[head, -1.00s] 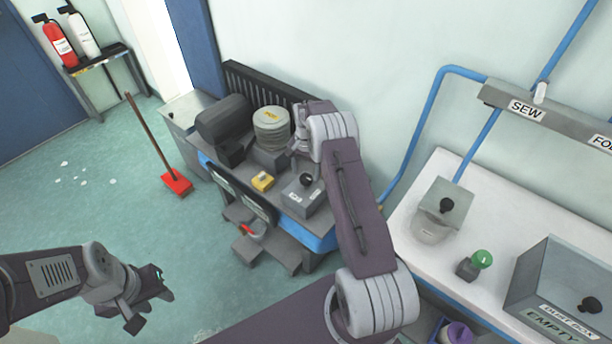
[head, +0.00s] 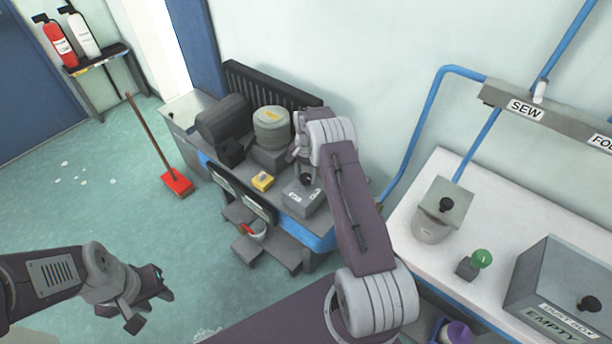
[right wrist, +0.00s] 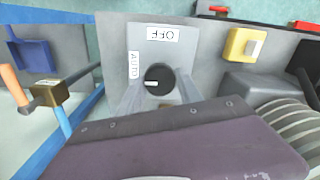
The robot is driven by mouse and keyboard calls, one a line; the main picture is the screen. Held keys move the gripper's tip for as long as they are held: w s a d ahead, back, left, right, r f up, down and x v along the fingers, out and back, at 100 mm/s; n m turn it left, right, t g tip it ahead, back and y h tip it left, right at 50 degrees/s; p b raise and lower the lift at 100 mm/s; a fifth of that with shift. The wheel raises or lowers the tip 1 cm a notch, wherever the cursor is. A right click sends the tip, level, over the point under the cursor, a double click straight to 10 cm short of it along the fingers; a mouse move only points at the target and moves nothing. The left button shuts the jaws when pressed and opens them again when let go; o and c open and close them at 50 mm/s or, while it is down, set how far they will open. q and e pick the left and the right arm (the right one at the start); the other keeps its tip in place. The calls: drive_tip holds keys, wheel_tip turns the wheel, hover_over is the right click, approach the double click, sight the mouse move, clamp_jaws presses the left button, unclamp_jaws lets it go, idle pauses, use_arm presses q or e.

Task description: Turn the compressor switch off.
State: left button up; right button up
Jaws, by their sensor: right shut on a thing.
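The compressor switch is a grey box (head: 303,197) with a black round knob (head: 306,179) on top, on the bench by the wall. In the right wrist view, the box shows an OFF label (right wrist: 167,33) and an AUTO label (right wrist: 135,65) beside the knob (right wrist: 158,76). A small white mark on the knob lies on its left side, towards the AUTO side. My right gripper (right wrist: 158,92) has one finger on each side of the knob and is shut on it. My left gripper (head: 150,308) is open and empty over the floor at lower left.
A yellow box (head: 262,181) stands left of the switch. Behind are a pale round canister (head: 271,128) and a dark cylinder (head: 223,120). A white counter (head: 405,236) at right holds a green-topped knob (head: 482,258) and a debt-free stretch of bare surface. The floor at left is mostly clear.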

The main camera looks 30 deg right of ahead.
sight(305, 177)
drive_tip(key=n, duration=0.4)
drive_tip(key=shift+n, duration=0.3)
drive_tip(key=n, duration=0.9)
drive_tip(key=shift+n, duration=2.1)
drive_tip(key=o, duration=1.4)
drive_tip(key=shift+a, duration=0.1)
drive_tip(key=shift+c, duration=0.2)
wheel_tip(305, 177, up, 9)
